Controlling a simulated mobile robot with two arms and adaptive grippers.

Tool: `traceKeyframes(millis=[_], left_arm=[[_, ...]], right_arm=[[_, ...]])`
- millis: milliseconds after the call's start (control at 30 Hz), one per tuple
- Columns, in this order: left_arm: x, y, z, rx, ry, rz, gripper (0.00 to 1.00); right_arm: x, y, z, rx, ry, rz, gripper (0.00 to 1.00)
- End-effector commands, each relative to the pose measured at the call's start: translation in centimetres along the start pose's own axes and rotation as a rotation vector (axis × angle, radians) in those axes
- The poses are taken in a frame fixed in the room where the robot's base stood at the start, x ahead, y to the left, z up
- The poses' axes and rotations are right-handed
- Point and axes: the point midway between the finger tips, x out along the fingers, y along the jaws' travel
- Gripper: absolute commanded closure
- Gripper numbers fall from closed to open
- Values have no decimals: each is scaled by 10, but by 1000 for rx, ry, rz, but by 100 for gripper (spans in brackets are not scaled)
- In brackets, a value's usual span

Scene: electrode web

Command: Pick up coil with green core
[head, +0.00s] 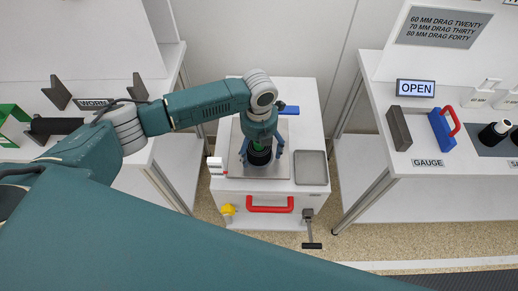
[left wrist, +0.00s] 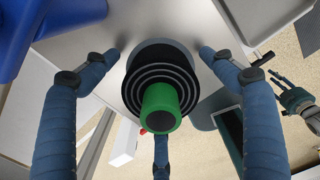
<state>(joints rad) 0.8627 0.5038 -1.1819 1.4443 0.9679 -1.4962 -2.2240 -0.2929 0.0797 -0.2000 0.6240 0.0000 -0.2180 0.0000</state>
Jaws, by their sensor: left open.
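The coil with the green core (left wrist: 162,108) has dark rings around a green tube and stands on a metal plate (head: 277,178) on a white cart. In the left wrist view it fills the middle, its green core pointing at the camera. My left gripper (head: 259,155) is above the coil, pointing down, with its blue fingers spread open around it. A gap shows between the upper fingers and the rings; contact at the lower finger is unclear. In the head view the gripper hides much of the coil. What looks like my right gripper (left wrist: 282,82) shows small at the right of the wrist view.
The cart carries a grey tray (head: 312,168), a blue object (head: 290,110) and a red front handle (head: 270,205). A small white device (head: 215,165) stands left of the plate. White benches flank the cart; the right one holds a red-handled blue block (head: 443,130) and dark coils (head: 494,133).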

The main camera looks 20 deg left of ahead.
Motion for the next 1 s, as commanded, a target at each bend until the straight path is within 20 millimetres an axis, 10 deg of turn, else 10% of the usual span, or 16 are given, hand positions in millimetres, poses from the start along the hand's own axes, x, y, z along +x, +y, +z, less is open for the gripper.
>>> traceKeyframes(millis=[67,400,1000], left_arm=[[0,0,0,0,0,0,16],[0,0,0,0,0,0,82],[-39,-1,2,1,-6,-3,83]], right_arm=[[0,-1,5,0,-8,-1,60],[0,-2,14,0,-20,-2,60],[1,-1,9,0,-13,-1,60]])
